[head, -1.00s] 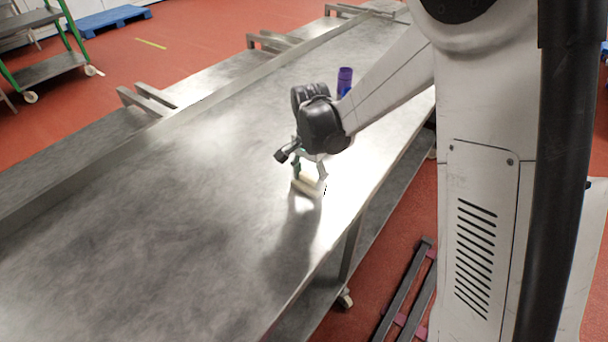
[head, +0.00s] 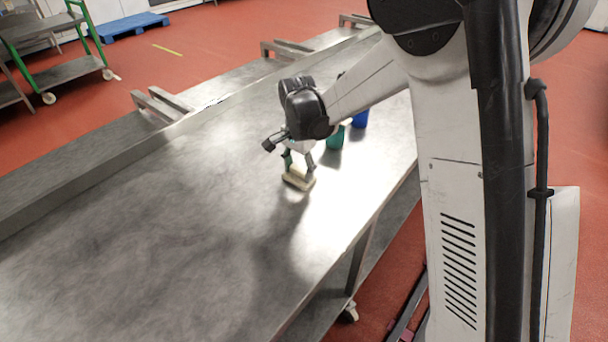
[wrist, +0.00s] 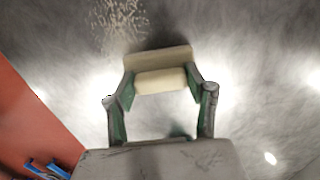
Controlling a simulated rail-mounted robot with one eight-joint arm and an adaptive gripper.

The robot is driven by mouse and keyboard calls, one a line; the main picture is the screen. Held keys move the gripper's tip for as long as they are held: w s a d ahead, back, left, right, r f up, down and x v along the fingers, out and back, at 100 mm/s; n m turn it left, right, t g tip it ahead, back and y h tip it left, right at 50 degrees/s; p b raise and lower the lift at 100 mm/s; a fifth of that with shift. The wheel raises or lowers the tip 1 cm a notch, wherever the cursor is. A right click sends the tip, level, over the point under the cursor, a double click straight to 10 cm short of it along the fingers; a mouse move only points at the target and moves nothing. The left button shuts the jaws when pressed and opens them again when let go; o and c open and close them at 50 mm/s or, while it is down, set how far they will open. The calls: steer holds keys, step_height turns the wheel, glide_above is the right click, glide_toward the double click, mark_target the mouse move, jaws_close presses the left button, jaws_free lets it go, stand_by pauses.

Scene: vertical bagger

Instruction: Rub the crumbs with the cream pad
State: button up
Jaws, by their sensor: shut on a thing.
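The cream pad (head: 298,180) is held low at the steel table top in the head view; I cannot tell whether it touches the surface. My gripper (head: 299,163) is shut on it, and the wrist view shows the pad's raised cream grip (wrist: 161,80) between the two green fingers, with a wider base behind. A patch of pale specks, the crumbs (wrist: 120,24), lies on the table beyond the pad in the wrist view, apart from it. I cannot make out the crumbs in the head view.
A green cup (head: 336,138) and a blue cup (head: 360,118) stand on the steel table (head: 120,250) behind my gripper. The near left of the table is clear. Red floor (wrist: 30,120) shows past the table edge.

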mark_target(299, 169)
steer(key=shift+d+r+p, duration=0.1)
steer(key=shift+r+p, duration=1.35)
steer(key=shift+r, duration=2.45)
